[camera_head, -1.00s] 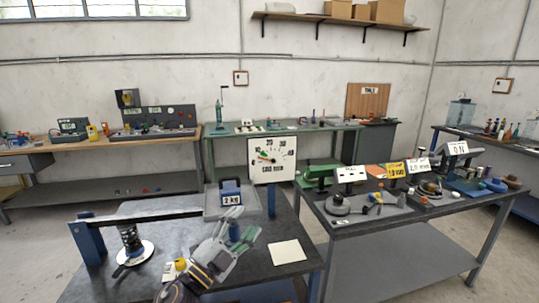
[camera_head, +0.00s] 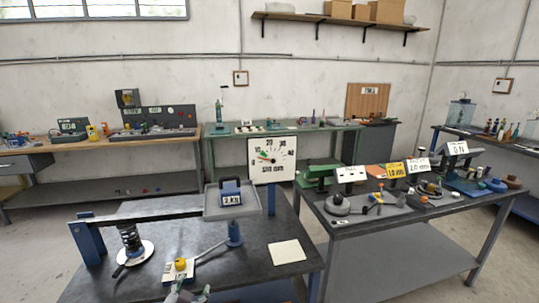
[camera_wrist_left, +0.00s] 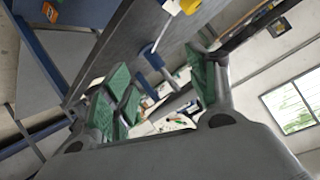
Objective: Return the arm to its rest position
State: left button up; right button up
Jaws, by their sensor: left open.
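My left gripper (camera_head: 187,296) is at the bottom edge of the head view, mostly cut off, in front of the near bench. In the left wrist view its green-padded fingers (camera_wrist_left: 165,88) stand apart with nothing held between them. On the bench, a 2 kg weight (camera_head: 231,192) sits on a grey tray (camera_head: 213,211) at the end of a long beam (camera_head: 150,215). My right gripper is not in view.
A dial board (camera_head: 272,160) stands behind the tray. A yellow knob (camera_head: 181,264) is near the gripper, and a white card (camera_head: 287,251) lies on the bench. A second bench (camera_head: 345,225) with labelled items stands to the right.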

pick_arm(q)
jog(key=s+f+n+g+h, duration=0.1)
jog(key=s+f+g, duration=0.45)
jog(key=s, duration=0.35)
jog(key=s+f+n+g, duration=0.1)
jog(key=s+f+g, duration=0.4)
jog(key=s, duration=0.5)
notch_tip(320, 180, down, 34)
jog(key=s+a, duration=0.2)
jog(key=s+a+f, duration=0.3)
jog(key=s+f, duration=0.7)
jog(key=s+a+f, duration=0.3)
jog(key=s+f, duration=0.7)
jog(key=s, duration=0.1)
jog(key=shift+a+m+g, duration=0.25)
jog(key=shift+m+g, duration=0.05)
jog(key=shift+g, duration=0.05)
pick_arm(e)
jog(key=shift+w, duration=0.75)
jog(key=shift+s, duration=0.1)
